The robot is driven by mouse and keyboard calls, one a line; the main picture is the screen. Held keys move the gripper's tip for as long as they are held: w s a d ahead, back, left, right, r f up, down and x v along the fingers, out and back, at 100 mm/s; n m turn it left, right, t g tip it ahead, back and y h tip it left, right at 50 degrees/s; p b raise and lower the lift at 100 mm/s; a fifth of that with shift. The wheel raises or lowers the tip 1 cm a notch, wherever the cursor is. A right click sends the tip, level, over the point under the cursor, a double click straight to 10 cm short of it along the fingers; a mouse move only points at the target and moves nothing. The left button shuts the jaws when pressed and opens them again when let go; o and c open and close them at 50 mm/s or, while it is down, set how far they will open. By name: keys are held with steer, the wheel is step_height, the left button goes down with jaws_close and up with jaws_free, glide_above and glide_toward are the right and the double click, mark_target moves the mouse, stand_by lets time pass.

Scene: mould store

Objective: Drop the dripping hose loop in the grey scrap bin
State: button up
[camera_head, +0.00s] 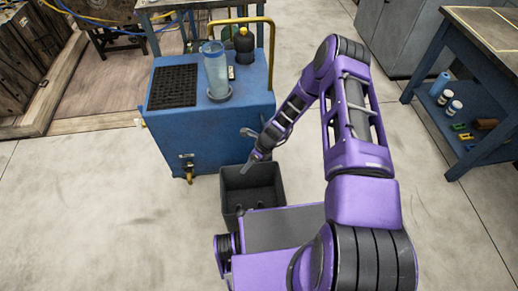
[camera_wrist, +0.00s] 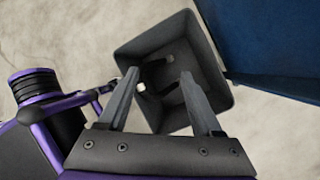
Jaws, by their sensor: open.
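The grey scrap bin (camera_head: 232,207) stands on the floor in front of the blue cart, its open top facing up. My gripper (camera_head: 246,148) is above the bin, pointing down. In the wrist view my gripper (camera_wrist: 159,75) is open, with nothing between its fingers, and the bin (camera_wrist: 215,62) lies below it. A dark curved piece with pale ends (camera_wrist: 168,58) lies inside the bin, partly hidden by a finger. It looks like the hose loop, but I cannot see all of it.
The blue cart (camera_head: 190,133) stands close behind the bin. It carries a black grid mat (camera_head: 173,87), a clear cylinder (camera_head: 215,72) and a dark bottle (camera_head: 244,45). A blue workbench (camera_head: 432,100) is at the right. The floor left of the bin is clear.

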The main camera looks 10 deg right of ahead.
steer(key=p+v, duration=0.2)
steer(key=v, duration=1.3)
steer(key=shift+r, duration=0.15)
